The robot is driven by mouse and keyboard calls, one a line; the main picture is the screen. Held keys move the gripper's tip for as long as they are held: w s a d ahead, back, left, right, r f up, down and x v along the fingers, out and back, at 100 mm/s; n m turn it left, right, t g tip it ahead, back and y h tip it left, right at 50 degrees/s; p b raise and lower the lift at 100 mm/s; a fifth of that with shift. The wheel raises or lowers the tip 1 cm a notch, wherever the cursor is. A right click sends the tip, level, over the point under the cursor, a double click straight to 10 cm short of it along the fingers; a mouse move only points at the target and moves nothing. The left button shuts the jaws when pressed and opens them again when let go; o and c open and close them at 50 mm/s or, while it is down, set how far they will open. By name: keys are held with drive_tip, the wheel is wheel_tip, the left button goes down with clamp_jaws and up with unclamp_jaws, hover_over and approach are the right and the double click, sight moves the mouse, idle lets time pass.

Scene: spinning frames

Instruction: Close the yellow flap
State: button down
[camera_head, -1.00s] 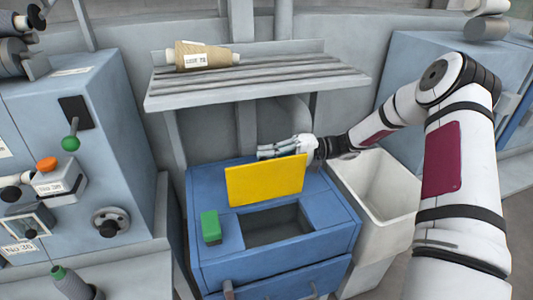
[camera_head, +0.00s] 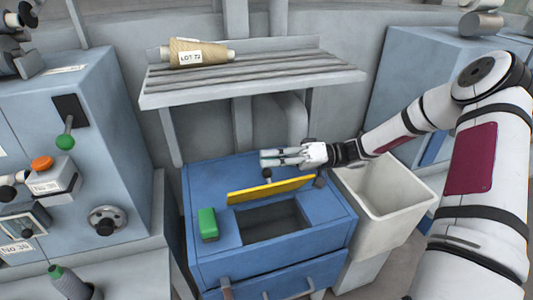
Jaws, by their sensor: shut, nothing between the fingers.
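The yellow flap (camera_head: 270,190) stands at the back edge of a rectangular opening (camera_head: 270,220) in the top of the blue cabinet (camera_head: 210,178). It shows as a thin, nearly edge-on strip, leaning forward over the opening, which is still uncovered to view. A small dark knob (camera_head: 267,174) shows just behind the flap's upper edge. My gripper (camera_head: 264,158) is shut and empty, above and behind the flap, with its fingers pointing left. I cannot tell whether it touches the flap or the knob.
A green block (camera_head: 208,224) sits on the cabinet top left of the opening. A pale open bin (camera_head: 385,195) stands on the right. A shelf (camera_head: 250,82) with a yarn cone (camera_head: 195,52) hangs above and behind. A grey-blue machine (camera_head: 95,130) stands on the left.

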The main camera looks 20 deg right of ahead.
sight(280, 184)
drive_tip(key=s+n, duration=0.2)
drive_tip(key=s+f+n, duration=0.1)
drive_tip(key=s+n, duration=0.1)
drive_tip(key=s+n+g, duration=0.1)
drive_tip(key=s+n, duration=0.1)
drive_tip(key=shift+s+f+y+b, duration=0.2)
drive_tip(key=shift+f+y+b, duration=0.1)
drive_tip(key=shift+f, duration=0.1)
drive_tip(key=shift+s+f+n, duration=0.15)
drive_tip(key=shift+s+n, duration=0.1)
drive_tip(key=shift+n, duration=0.25)
drive_tip(key=shift+s+f, duration=0.5)
drive_tip(key=shift+s, duration=0.15)
